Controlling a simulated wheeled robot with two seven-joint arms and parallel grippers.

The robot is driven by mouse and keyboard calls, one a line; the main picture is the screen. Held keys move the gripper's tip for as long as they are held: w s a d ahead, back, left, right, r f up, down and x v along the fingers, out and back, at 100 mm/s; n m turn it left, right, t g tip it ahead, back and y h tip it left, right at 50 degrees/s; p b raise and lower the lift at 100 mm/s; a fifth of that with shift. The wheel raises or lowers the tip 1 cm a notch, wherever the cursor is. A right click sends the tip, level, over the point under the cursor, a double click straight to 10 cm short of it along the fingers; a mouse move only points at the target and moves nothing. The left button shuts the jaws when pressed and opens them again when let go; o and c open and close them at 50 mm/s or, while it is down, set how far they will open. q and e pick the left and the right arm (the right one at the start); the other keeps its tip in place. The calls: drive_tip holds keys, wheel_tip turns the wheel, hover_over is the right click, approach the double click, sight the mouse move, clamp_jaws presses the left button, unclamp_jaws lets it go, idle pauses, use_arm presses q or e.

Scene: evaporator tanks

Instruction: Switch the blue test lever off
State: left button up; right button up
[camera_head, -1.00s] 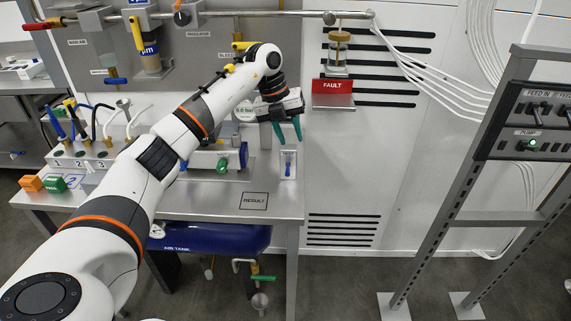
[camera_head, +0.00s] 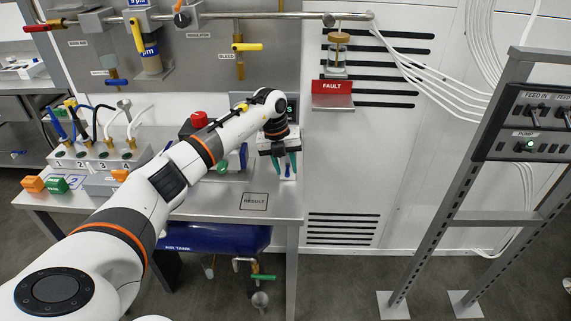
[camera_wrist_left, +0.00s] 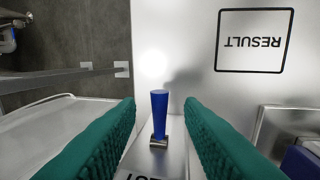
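The blue test lever (camera_wrist_left: 159,112) stands on a small metal plate (camera_wrist_left: 172,160) in the left wrist view, with a partly hidden label below it. In the head view the lever (camera_head: 287,172) shows small between the fingers at the right end of the bench. My left gripper (camera_head: 286,172) is open and points down over the lever. In the left wrist view its two green fingers (camera_wrist_left: 160,130) stand on either side of the lever, with gaps on both sides. My right gripper is not in view.
The bench (camera_head: 225,205) carries a RESULT square (camera_head: 254,201) in front of the lever. A red button (camera_head: 199,119) and the numbered block with hoses (camera_head: 100,153) stand to the left. A red FAULT sign (camera_head: 332,87) is on the wall behind.

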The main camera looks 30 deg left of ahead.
use_arm(q)
clamp_jaws()
drive_tip(key=shift+s+f+t+y+b, duration=0.2)
drive_tip(key=shift+f+t+y+b, duration=0.35)
drive_tip(key=shift+t, duration=0.25)
drive_tip(key=t+b, duration=0.1)
drive_tip(key=b, duration=0.1)
drive_tip(key=f+t+y+b, duration=0.1)
drive_tip(key=shift+s+d+f+b, duration=0.1)
drive_tip(key=shift+s+d+b, duration=0.1)
drive_tip(key=shift+b, duration=0.2)
drive_tip(key=shift+t+y+b, duration=0.25)
drive_tip(key=shift+t+b, duration=0.25)
drive_tip(key=shift+b, duration=0.05)
drive_tip(key=shift+r+m, duration=0.25)
drive_tip(key=shift+m, duration=0.05)
unclamp_jaws()
